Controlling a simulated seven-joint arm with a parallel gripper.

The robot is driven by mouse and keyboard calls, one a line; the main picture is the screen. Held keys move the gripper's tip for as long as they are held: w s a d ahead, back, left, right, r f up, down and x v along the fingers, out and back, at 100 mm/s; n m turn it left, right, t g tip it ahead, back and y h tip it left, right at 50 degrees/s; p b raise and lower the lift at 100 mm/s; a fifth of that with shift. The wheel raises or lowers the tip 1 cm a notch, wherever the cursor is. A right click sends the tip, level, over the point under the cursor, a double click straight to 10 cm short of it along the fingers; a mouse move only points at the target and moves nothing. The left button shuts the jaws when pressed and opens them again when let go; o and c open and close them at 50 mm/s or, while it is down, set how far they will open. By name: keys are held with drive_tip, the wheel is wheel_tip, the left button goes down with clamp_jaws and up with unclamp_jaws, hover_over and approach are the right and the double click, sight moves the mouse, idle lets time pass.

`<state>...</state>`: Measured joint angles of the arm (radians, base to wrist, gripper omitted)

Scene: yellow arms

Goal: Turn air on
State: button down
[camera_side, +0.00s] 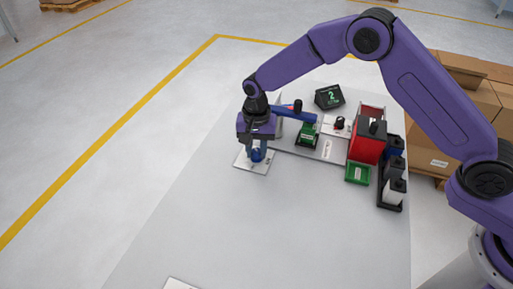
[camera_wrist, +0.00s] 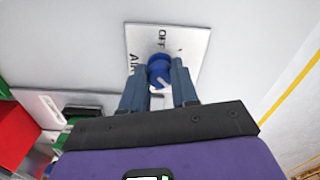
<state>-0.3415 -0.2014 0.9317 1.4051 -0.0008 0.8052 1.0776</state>
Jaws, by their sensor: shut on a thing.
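The air valve has a blue round knob (camera_wrist: 160,70) on a white plate (camera_wrist: 190,38) that reads "OFF" and "Air" in the wrist view. In the side view the blue knob (camera_side: 257,155) stands on the white plate (camera_side: 243,161) at the table's far left edge. My gripper (camera_wrist: 158,88) is around the knob, with one finger on each side, shut on it. A small white mark shows on the knob's near side, between the fingers. My gripper (camera_side: 257,148) points down onto it in the side view and hides part of it.
The near table (camera_side: 270,235) is mostly clear.

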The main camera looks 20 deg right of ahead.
sight(256, 151)
idle(0.3)
drive_tip(key=c, duration=0.9)
unclamp_jaws()
drive_tip(key=shift+o, duration=0.2)
wheel_tip(256, 151, up, 18)
drive_tip(key=shift+f, duration=0.25)
drive_tip(key=s+d+n, duration=0.6)
drive_tip(key=s+d, duration=0.1)
drive_tip(key=s, duration=0.5)
drive_tip(key=s+d+n, duration=0.6)
drive_tip(key=s+d, duration=0.2)
drive_tip(key=s, duration=0.4)
drive_tip(key=s+d+f+n, duration=0.1)
drive_tip(key=s+d+n, duration=0.5)
drive_tip(key=s, duration=0.6)
drive_tip(key=shift+d+n, duration=0.4)
drive_tip(key=shift+d, duration=0.6)
